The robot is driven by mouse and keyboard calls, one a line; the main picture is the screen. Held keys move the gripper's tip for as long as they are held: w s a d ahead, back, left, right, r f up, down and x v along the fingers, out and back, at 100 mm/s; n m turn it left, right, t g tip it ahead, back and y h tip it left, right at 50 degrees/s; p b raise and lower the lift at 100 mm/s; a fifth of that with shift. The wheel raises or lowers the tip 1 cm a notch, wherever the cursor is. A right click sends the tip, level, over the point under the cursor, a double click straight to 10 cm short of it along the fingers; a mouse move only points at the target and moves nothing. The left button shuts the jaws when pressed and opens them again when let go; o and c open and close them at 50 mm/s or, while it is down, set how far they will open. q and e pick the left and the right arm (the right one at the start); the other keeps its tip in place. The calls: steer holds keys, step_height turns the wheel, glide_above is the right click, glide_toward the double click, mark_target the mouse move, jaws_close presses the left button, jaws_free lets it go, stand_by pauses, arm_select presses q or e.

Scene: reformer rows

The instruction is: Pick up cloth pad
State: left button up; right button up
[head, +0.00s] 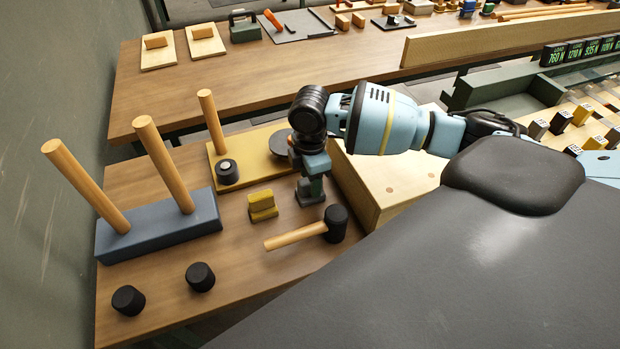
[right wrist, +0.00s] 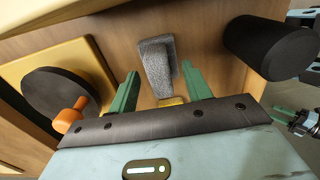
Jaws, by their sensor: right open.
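A grey, rough-textured block (right wrist: 157,62), which looks like the cloth pad, stands on the wooden table in the right wrist view. In the head view it is hard to separate from the dark gripper (head: 311,192) above it. My right gripper (right wrist: 160,92) is open and points down, with one green finger on each side of the pad's near end. I cannot tell whether the fingers touch it. What looks like part of my left gripper (right wrist: 294,118) shows at the right edge of the right wrist view; its jaws are unclear.
A yellow block (head: 262,206) is left of the right gripper. A black-headed mallet (head: 337,222) lies nearer. A yellow board (head: 235,158) bears a dark disc (head: 280,143). A pale wooden box (head: 378,188) stands close on the right. The blue-grey peg base (head: 160,232) stands left.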

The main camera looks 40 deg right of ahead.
steer(key=shift+f, duration=0.75)
steer(key=shift+c, duration=0.3)
steer(key=c, duration=1)
steer(key=shift+r, duration=0.1)
jaws_close()
step_height(320, 180, up, 10)
steer(key=shift+f+p, duration=0.1)
steer(key=shift+p, duration=0.3)
